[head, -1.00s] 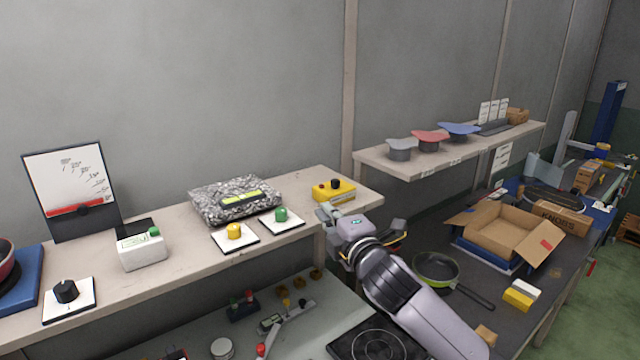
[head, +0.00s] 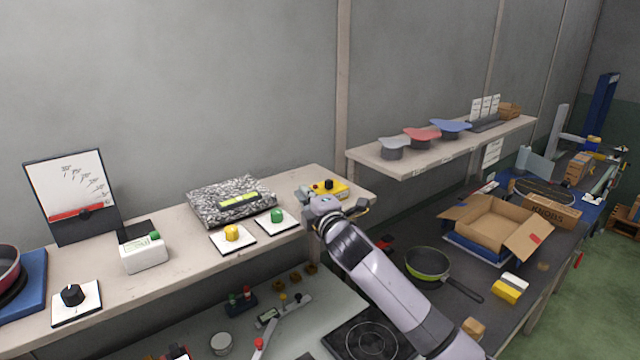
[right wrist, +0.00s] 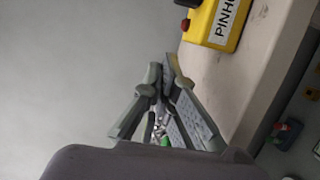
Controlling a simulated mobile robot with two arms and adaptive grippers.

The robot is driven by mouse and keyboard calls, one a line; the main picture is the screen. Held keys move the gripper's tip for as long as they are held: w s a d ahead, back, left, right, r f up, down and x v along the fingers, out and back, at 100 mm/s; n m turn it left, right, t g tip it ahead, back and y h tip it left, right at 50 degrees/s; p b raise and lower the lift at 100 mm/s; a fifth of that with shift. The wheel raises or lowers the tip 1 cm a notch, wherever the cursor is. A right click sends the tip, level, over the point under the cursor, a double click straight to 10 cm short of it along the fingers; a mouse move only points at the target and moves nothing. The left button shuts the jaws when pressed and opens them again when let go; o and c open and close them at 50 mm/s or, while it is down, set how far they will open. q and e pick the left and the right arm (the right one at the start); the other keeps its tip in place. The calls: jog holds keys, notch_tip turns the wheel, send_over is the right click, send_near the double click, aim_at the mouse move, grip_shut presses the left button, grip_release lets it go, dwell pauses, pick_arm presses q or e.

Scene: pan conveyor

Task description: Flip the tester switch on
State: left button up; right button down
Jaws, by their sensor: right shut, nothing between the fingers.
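The tester is a yellow box (head: 333,187) with a black knob on top, at the right end of the upper shelf in the head view. The right wrist view shows the yellow box (right wrist: 231,32) at the top, with a label reading "PINH…", a red button (right wrist: 185,25) and a black part at the picture edge. My right gripper (head: 304,193) is just left of and in front of the box and hides part of it. In the wrist view the gripper (right wrist: 169,62) is shut and empty, apart from the box. My left gripper is not in view.
On the same shelf stand a speckled case (head: 231,200), a green button (head: 277,215) and a yellow button (head: 232,233) on white plates, and a white box (head: 144,254). A pan (head: 428,263) and an open carton (head: 494,224) lie on the lower bench.

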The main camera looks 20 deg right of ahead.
aim_at(326, 183)
jog(key=d, duration=0.1)
jog(key=d+p, duration=0.1)
jog(key=shift+w+d+r, duration=0.15)
jog(key=shift+w+d, duration=0.2)
jog(key=shift+d, duration=0.6)
jog(key=shift+w+a, duration=0.1)
jog(key=shift+w, duration=0.05)
jog(key=shift+w+d+p, duration=0.2)
jog(key=shift+w+d, duration=0.05)
jog(key=shift+d, duration=0.5)
jog(key=shift+w+d+p, duration=0.2)
jog(key=shift+w+d, duration=0.05)
jog(key=shift+d, duration=0.5)
jog(key=shift+a, duration=0.15)
